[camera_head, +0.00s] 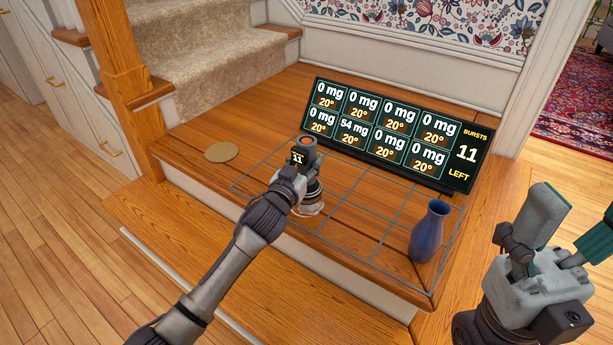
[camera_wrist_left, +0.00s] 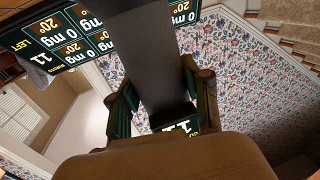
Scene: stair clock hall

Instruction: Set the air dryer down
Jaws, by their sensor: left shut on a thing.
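My right gripper (camera_head: 568,232) is open and empty at the right.
A round tan disc (camera_head: 221,152) lies bare on the landing, left of the grid. A blue vase (camera_head: 427,236) stands at the grid's right front. A wide display board (camera_head: 392,135) stands along the back. A wooden newel post (camera_head: 112,50) and carpeted stairs (camera_head: 205,45) rise behind left.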

